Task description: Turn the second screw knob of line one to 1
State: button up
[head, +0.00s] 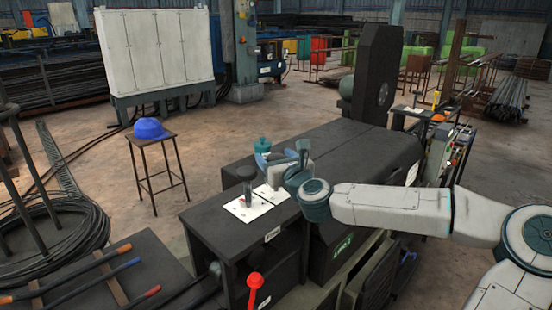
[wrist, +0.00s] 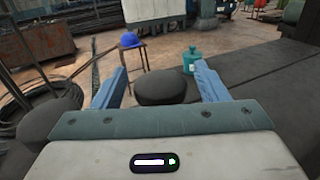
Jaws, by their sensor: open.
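A dark round screw knob (wrist: 162,87) shows between my two open fingers in the wrist view, with gaps on both sides. Its height relative to the fingertips is unclear. In the head view my gripper (head: 266,159) is over the machine top and hides this knob; part of a white plate (head: 272,194) shows below. A second dark knob (head: 247,180) stands upright on its own white plate (head: 248,210) to the left; it also shows at lower left in the wrist view (wrist: 50,122). Plate markings and knob settings are unreadable.
A teal bottle (head: 263,145) stands just beyond my gripper. A red-knobbed lever (head: 255,281) rises at the machine's front. A stool (head: 158,172) with a blue cap (head: 150,129) stands on the floor to the left. Another small panel (head: 408,110) is at the far right.

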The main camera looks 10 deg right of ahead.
jog(key=c, duration=1)
jog(key=shift+o, duration=0.2)
jog(key=shift+n+y, duration=0.3)
jog(key=shift+y, duration=0.2)
